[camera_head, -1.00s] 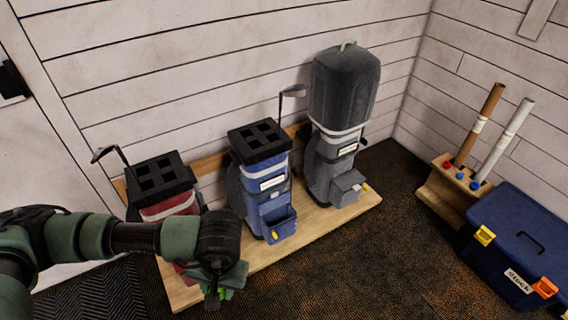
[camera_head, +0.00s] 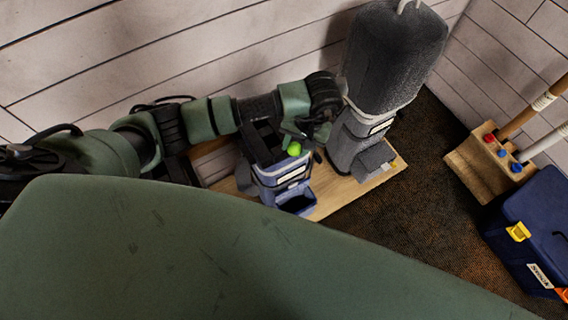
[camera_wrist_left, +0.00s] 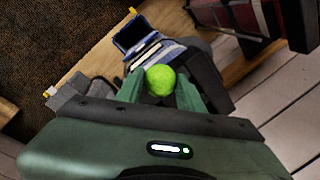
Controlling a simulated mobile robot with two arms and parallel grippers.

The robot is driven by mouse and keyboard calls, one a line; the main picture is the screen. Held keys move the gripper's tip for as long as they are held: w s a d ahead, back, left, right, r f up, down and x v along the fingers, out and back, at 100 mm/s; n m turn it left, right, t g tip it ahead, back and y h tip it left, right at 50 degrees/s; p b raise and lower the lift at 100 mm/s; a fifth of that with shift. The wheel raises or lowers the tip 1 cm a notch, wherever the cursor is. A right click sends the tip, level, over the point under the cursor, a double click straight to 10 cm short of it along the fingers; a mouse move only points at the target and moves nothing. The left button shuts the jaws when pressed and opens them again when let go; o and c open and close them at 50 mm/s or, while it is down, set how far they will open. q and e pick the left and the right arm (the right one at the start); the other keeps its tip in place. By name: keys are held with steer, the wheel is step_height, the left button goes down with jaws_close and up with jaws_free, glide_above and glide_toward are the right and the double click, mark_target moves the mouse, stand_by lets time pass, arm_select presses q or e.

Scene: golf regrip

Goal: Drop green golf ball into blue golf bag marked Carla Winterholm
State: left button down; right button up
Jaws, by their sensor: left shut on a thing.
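The green golf ball (camera_head: 294,149) is held between the fingers of my left gripper (camera_head: 300,143). In the left wrist view the ball (camera_wrist_left: 160,80) sits between the two green fingertips (camera_wrist_left: 160,88). The blue golf bag (camera_head: 283,178) stands on the wooden stand, with its black divided top (camera_head: 262,143) just left of and below the ball. The blue bag (camera_wrist_left: 155,50) also shows behind the ball in the wrist view. Its white label (camera_head: 291,175) is too small to read. My gripper partly hides the bag's top. My right gripper is not in view.
A grey golf bag with a dark hood (camera_head: 395,55) stands close to the right of my left gripper. A red bag (camera_wrist_left: 240,18) shows in the wrist view. A blue toolbox (camera_head: 535,225) and a wooden block with tubes (camera_head: 490,165) are at right. A large green surface fills the foreground.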

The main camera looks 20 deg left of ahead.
arm_select(q)
steer(key=shift+d+f, duration=0.2)
steer(key=shift+d, duration=0.05)
steer(key=shift+s+f, duration=0.1)
steer(key=shift+f, duration=0.25)
steer(key=shift+f+b, duration=1.95)
steer(key=shift+f, duration=0.7)
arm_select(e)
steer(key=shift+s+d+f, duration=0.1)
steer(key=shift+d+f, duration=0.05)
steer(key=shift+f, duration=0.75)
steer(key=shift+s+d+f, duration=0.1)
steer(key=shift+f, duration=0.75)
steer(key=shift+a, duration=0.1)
arm_select(q)
steer(key=c, duration=0.8)
jaws_free()
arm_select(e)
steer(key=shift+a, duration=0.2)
arm_select(q)
steer(key=r, duration=0.2)
steer(key=d+r, duration=0.1)
steer(key=r, duration=0.4)
steer(key=shift+w+d+r+b, duration=0.2)
steer(key=shift+r+b, duration=0.15)
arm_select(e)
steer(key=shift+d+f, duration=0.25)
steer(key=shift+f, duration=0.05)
